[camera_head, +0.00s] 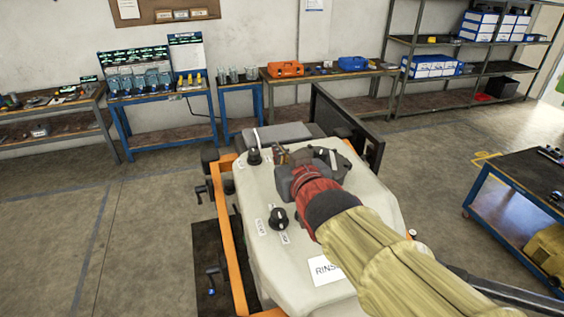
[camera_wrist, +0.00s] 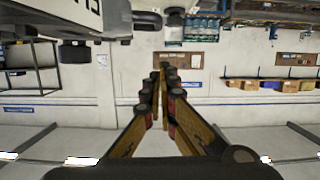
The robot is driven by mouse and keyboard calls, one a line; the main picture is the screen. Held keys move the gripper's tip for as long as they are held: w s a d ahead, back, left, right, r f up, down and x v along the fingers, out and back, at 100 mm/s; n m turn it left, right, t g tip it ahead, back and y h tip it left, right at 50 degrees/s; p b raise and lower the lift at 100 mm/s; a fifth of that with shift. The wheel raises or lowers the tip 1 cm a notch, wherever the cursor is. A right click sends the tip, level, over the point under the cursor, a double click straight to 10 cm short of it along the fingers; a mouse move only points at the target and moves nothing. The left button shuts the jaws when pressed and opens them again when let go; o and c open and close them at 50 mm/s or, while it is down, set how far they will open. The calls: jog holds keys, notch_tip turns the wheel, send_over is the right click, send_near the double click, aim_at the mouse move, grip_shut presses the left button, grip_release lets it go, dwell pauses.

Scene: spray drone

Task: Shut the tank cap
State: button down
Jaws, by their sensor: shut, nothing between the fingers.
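The spray drone's cream tank (camera_head: 370,205) sits in an orange frame and carries a label reading RINSE. A dark round fitting (camera_head: 343,158), likely the tank cap, shows on the tank top behind my wrist. My arm hides much of it, so I cannot tell whether it is open or shut. My gripper (camera_head: 281,157) is over the far part of the tank top, to the left of that fitting. In the wrist view, my gripper (camera_wrist: 163,84) is shut and empty, with white wall beyond its fingers. Part of the pale tank body (camera_wrist: 45,18) shows at upper left there.
Black knobs (camera_head: 278,218) and (camera_head: 254,156) stand on the tank's left side. A dark upright panel (camera_head: 345,128) rises behind the tank. Workbenches (camera_head: 162,95) and shelving (camera_head: 470,70) line the back wall. A blue cart (camera_head: 520,210) stands at right. Floor at left is clear.

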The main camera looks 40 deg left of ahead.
jog(key=v, duration=1)
jog(key=w+d+r+m+h+p, duration=0.1)
jog(key=w+r+m+h, duration=0.15)
jog(key=w, duration=0.55)
jog(key=w+d+r+m+h, duration=0.1)
jog(key=w+m+h, duration=0.15)
jog(key=w, duration=0.55)
jog(key=s+a+r+n+g+y, duration=0.1)
jog(key=s+a+n+g, duration=0.3)
jog(key=s, duration=0.6)
jog(key=shift+m+g, duration=0.3)
jog(key=shift+g, duration=0.4)
jog(key=shift+w+a+f+p, duration=0.15)
jog(key=shift+a+f+p, duration=0.15)
jog(key=shift+a+f, duration=1.1)
jog(key=shift+w+a+f+p, duration=0.3)
jog(key=shift+a+f, duration=0.45)
jog(key=shift+f, duration=1.3)
jog(key=shift+w+a+f+p, duration=0.1)
jog(key=shift+a+f+p, duration=0.25)
jog(key=shift+a+f, duration=1.05)
jog(key=shift+s+d+f, duration=0.1)
jog(key=shift+d+f, duration=0.15)
jog(key=shift+d, duration=0.1)
